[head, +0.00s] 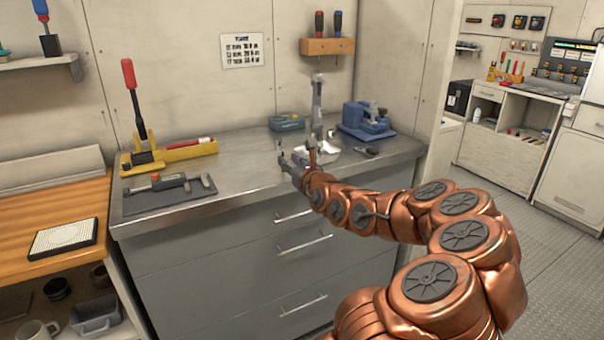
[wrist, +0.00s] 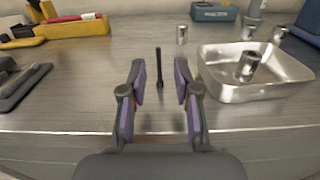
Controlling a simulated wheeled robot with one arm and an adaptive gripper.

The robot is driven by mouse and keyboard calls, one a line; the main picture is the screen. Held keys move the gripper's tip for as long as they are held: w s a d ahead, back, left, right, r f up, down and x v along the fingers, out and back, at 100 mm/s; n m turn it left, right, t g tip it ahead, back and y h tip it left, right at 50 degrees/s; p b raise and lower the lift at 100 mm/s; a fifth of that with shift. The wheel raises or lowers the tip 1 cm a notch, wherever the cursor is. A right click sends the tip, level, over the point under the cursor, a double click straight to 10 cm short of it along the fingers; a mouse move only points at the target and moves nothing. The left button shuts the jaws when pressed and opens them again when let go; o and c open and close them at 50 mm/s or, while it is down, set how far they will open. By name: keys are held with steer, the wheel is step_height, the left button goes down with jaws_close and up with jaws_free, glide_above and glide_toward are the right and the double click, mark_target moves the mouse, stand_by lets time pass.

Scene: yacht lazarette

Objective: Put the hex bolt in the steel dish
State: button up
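My gripper (wrist: 160,78) is open and empty low over the steel counter, its two purple-padded fingers apart. A thin dark rod-like piece, which looks like the hex bolt (wrist: 159,62), is seen between the fingertips in the wrist view, touching neither. It seems to lie on the counter pointing away from me. In the head view I cannot make the bolt out near my gripper (head: 285,157). The steel dish (wrist: 232,96) is a shallow square tray to the right of my gripper, with a metal socket (wrist: 247,67) inside. In the head view the dish (head: 328,157) is partly hidden by my arm.
Another socket (wrist: 182,34) stands behind the bolt. A blue device (head: 366,122) and a teal box (head: 287,122) are at the back. Bare counter lies left of my gripper.

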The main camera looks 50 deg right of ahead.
steer(key=v, duration=0.7)
steer(key=shift+s+a+b, duration=0.15)
steer(key=shift+s+b, duration=0.05)
steer(key=shift+b, duration=0.1)
